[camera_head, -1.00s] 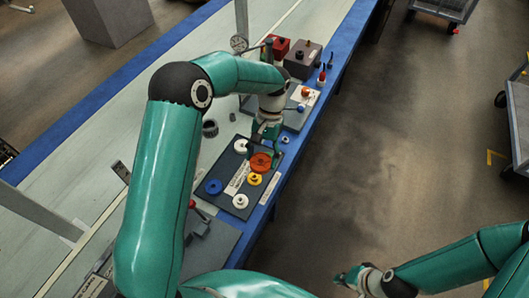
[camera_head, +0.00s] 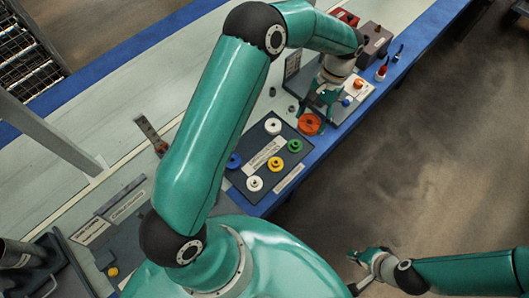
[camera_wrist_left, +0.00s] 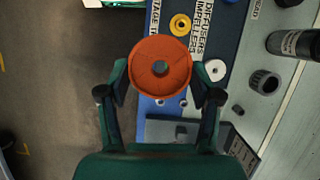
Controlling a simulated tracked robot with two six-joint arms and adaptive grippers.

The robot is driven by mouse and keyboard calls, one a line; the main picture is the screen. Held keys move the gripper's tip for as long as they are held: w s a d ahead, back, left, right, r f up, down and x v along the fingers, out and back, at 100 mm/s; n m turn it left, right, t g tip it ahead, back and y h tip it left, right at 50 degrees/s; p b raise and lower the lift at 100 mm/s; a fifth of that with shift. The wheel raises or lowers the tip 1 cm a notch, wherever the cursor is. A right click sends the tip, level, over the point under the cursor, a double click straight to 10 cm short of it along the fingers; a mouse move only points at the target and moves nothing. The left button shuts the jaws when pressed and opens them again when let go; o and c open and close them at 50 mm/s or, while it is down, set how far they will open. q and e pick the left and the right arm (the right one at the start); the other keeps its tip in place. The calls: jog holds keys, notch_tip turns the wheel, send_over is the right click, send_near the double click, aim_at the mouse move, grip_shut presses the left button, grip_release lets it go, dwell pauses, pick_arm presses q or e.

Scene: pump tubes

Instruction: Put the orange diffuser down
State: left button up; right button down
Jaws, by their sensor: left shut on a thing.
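My left gripper (camera_head: 318,108) is shut on the round orange diffuser (camera_head: 311,124). In the left wrist view the diffuser (camera_wrist_left: 160,66) sits between the two fingertips (camera_wrist_left: 159,78), its flat face and grey centre toward the camera. In the head view it is at the far right edge of the dark parts tray (camera_head: 287,133), near the fixture plate (camera_head: 345,116). I cannot tell its exact height above the bench. My right gripper (camera_head: 362,262) is over the floor, away from the bench; its fingers are too small to read.
The tray carries a white wheel (camera_head: 273,126), a green wheel (camera_head: 295,146), a yellow wheel (camera_head: 275,163), another white wheel (camera_head: 254,184) and a blue wheel (camera_head: 234,160). The plate bears small orange and blue knobs. A grey-brown box (camera_head: 374,42) stands farther along the bench.

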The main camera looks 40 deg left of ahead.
pick_arm(q)
jog(key=s+a+f+m+y+b, duration=0.3)
jog(key=a+m+b, duration=0.35)
jog(key=a, duration=0.25)
jog(key=m+t+y+b, duration=0.1)
jog(key=m+t+b, duration=0.25)
jog(key=m, duration=0.45)
send_over(253, 144)
jog(key=d, duration=0.1)
jog(key=f, duration=0.2)
jog(key=f+b, duration=0.1)
jog(key=f, duration=1.7)
jog(key=shift+w+d+f+b, duration=0.2)
jog(key=shift+f+b, duration=0.15)
jog(key=shift+f, duration=0.05)
jog(key=shift+f, duration=0.15)
jog(key=o, duration=1.4)
jog(key=shift+o, duration=0.2)
